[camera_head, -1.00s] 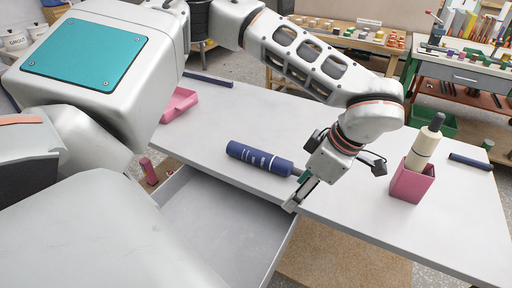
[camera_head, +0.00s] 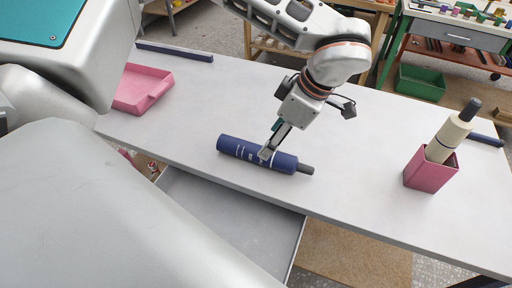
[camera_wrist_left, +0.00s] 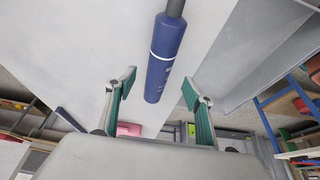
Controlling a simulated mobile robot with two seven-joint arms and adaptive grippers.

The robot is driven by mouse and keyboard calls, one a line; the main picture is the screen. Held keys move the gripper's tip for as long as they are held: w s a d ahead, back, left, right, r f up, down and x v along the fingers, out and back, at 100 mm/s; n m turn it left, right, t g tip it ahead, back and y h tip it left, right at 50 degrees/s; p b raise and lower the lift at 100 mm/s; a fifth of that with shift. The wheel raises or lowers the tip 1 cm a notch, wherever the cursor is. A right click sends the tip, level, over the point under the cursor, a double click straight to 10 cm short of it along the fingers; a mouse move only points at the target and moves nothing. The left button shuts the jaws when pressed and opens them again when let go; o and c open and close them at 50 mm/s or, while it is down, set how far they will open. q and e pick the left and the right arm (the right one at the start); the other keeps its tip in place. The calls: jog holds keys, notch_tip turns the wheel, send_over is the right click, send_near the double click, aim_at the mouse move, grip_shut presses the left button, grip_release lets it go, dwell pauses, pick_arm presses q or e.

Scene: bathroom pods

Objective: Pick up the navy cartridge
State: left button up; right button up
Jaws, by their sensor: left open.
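The navy cartridge (camera_head: 235,148) is a dark blue cylinder with white print and a dark grey nozzle at its right end. It lies on its side on the white table (camera_head: 370,165), near the front edge. My left gripper (camera_head: 268,150) is open over the middle of the cartridge, with its fingers pointing down. In the left wrist view the cartridge (camera_wrist_left: 163,55) shows in the gap between the two spread green-padded fingers (camera_wrist_left: 158,86). I cannot tell whether a finger touches it. My right gripper is not in view.
A pink holder (camera_head: 430,175) with a cream cartridge (camera_head: 447,139) upright in it stands at the right. A pink tray (camera_head: 142,90) and a dark bar (camera_head: 175,51) are at the left. An open grey drawer (camera_head: 225,215) juts out below the front edge.

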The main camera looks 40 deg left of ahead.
pick_arm(q)
jog(key=shift+x, duration=3.65)
jog(key=shift+a+r, duration=0.1)
grip_shut()
